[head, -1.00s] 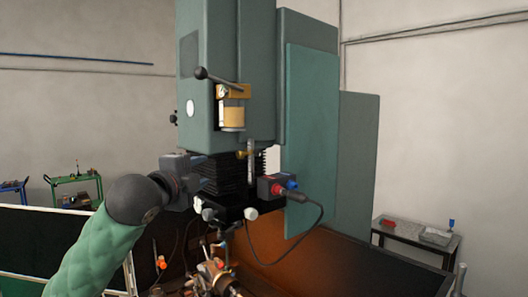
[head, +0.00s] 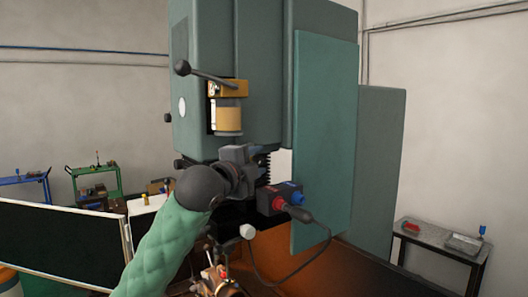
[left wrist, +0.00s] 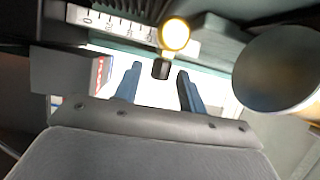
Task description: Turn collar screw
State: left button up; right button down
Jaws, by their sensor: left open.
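The collar, a round brass-yellow piece (left wrist: 175,34), sits beside a white numbered scale in the left wrist view. Its short black screw (left wrist: 161,69) points toward my gripper. My left gripper (left wrist: 160,74) is open, with one blue-grey finger to each side of the screw in that picture. I cannot tell how deep the screw lies between the fingertips, and no contact shows. In the head view my left gripper (head: 238,158) is at the front of the green machine head (head: 230,40), below the brass oil cup. Its fingers and the collar are hidden there. My right gripper is out of view.
A switch box (head: 280,198) with red and blue parts and a looping cable is just right of my gripper. A lever (head: 205,74) and oil cup (head: 228,115) are above. In the left wrist view, a large cylinder (left wrist: 275,70) is close on the right.

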aim_at(257, 161)
pick_arm(q)
jog(key=p+x, duration=0.1)
jog(key=x, duration=0.1)
jog(key=shift+w+d, duration=0.15)
jog(key=shift+w, duration=0.2)
jog(key=shift+w+d, duration=0.15)
jog(key=shift+w, duration=0.15)
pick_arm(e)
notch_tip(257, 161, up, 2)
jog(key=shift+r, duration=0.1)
pick_arm(q)
jog(key=shift+d, duration=0.1)
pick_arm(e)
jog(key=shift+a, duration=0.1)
pick_arm(q)
jog(key=shift+w, duration=0.1)
jog(key=shift+c, duration=0.2)
